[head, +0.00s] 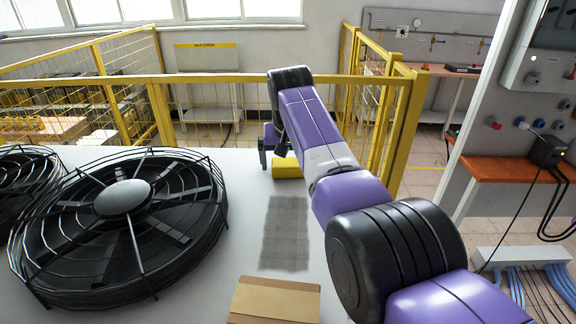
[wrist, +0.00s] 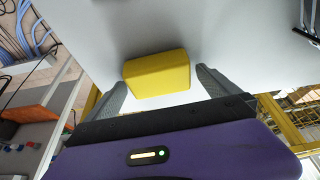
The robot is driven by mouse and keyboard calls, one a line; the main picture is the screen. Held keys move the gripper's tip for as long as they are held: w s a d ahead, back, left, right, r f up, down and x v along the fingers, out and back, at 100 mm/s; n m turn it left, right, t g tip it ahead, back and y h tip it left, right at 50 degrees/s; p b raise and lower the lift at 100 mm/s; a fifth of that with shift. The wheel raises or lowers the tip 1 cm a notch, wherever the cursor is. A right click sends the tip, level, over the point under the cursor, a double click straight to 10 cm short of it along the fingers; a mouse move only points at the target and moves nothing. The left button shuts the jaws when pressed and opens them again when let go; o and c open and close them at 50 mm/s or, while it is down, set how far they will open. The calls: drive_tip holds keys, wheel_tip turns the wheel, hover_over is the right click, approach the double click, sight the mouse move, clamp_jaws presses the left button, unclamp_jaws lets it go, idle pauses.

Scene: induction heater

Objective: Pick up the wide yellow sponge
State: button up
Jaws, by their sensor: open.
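The wide yellow sponge (head: 290,167) lies on the white table, toward its far edge, partly hidden behind my arm in the head view. In the wrist view the sponge (wrist: 157,73) is a yellow block lying across the space between my fingertips. My gripper (wrist: 160,85) is open, with one grey finger on each side of the sponge and a small gap visible at each side. The fingers hold nothing. In the head view my gripper (head: 271,150) is mostly hidden by my wrist, just at the sponge's left.
A large black caged fan (head: 120,225) fills the table's left side, with another fan (head: 25,185) beyond it. A grey mesh sheet (head: 286,233) and a cardboard-coloured box (head: 275,300) lie nearer on the table (head: 215,290). A yellow fence (head: 200,78) stands behind.

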drive_tip(key=c, duration=1.4)
drive_tip(key=shift+o, duration=0.2)
drive_tip(key=shift+r, duration=0.1)
